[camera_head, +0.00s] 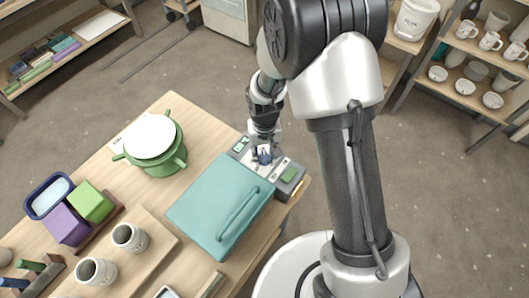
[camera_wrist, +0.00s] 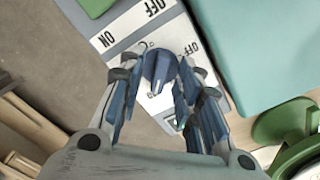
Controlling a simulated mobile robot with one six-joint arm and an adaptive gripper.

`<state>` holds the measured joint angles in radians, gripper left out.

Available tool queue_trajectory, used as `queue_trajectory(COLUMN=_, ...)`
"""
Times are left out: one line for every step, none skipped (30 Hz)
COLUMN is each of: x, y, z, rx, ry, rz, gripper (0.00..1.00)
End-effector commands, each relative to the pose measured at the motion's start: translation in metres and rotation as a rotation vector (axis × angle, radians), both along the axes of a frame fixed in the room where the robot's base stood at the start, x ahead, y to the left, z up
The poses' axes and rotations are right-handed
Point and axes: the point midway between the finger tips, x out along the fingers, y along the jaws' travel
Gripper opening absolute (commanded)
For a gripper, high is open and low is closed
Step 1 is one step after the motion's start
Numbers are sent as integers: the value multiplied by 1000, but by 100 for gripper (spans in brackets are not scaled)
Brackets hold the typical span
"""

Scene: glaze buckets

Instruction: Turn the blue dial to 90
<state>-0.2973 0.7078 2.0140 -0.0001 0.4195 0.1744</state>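The blue dial (camera_wrist: 158,68) sits on a grey and white control panel (camera_head: 268,162). In the wrist view a pale mark on the dial's lower edge points down the picture. The small numbers around the dial are mostly hidden, so I cannot read its setting. My gripper (camera_wrist: 160,72) reaches down over the panel with one finger on each side of the dial. The fingertips are very close to it; I cannot tell whether they press on it. In the head view the dial (camera_head: 264,154) shows small below my gripper (camera_head: 264,143).
The panel carries switches labelled ON and OFF (camera_wrist: 125,22) and a green block (camera_head: 290,174). A teal lidded box (camera_head: 212,205) adjoins the panel. A green pot (camera_head: 152,140), cups (camera_head: 130,237) and coloured blocks (camera_head: 90,202) stand on the table. Floor lies beyond the panel.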

Motion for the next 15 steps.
queue_trajectory(x=0, y=0, z=0, rx=0, ry=0, rz=0, gripper=32)
queue_trajectory(x=0, y=0, z=0, rx=0, ry=0, rz=0, gripper=31)
queue_trajectory(x=0, y=0, z=0, rx=0, ry=0, rz=0, gripper=28)
queue_trajectory(x=0, y=0, z=0, rx=0, ry=0, rz=0, gripper=26)
queue_trajectory(x=0, y=0, z=0, rx=0, ry=0, rz=0, gripper=24)
queue_trajectory(x=0, y=0, z=0, rx=0, ry=0, rz=0, gripper=22)
queue_trajectory(x=0, y=0, z=0, rx=0, ry=0, rz=0, gripper=20)
queue_trajectory(x=0, y=0, z=0, rx=0, ry=0, rz=0, gripper=18)
queue_trajectory(x=0, y=0, z=0, rx=0, ry=0, rz=0, gripper=15)
queue_trajectory(x=0, y=0, z=0, rx=0, ry=0, rz=0, gripper=13)
queue_trajectory(x=0, y=0, z=0, rx=0, ry=0, rz=0, gripper=11)
queue_trajectory(x=0, y=0, z=0, rx=0, ry=0, rz=0, gripper=8)
queue_trajectory(x=0, y=0, z=0, rx=0, ry=0, rz=0, gripper=6)
queue_trajectory(x=0, y=0, z=0, rx=0, ry=0, rz=0, gripper=4)
queue_trajectory(x=0, y=0, z=0, rx=0, ry=0, rz=0, gripper=2)
